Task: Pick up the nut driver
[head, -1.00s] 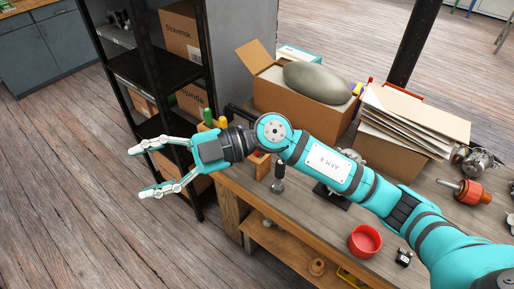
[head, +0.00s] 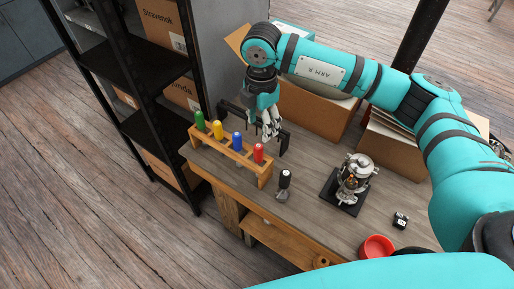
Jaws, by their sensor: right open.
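A wooden rack (head: 226,151) on the bench holds upright tools with a green handle (head: 200,121), a yellow handle (head: 217,129), a blue handle (head: 237,141) and a red handle (head: 258,153). A separate tool with a black handle (head: 285,178) stands on the bench just right of the rack. I cannot tell which of these is the nut driver, as the tool tips are hidden or small. My right gripper (head: 268,136) is open and empty, pointing down behind the blue and red handles. My left gripper is out of view.
A metal assembly (head: 356,174) stands on a black plate right of the black-handled tool. A black shelf (head: 150,70) stands at the left. Cardboard boxes (head: 318,108) sit behind the gripper.

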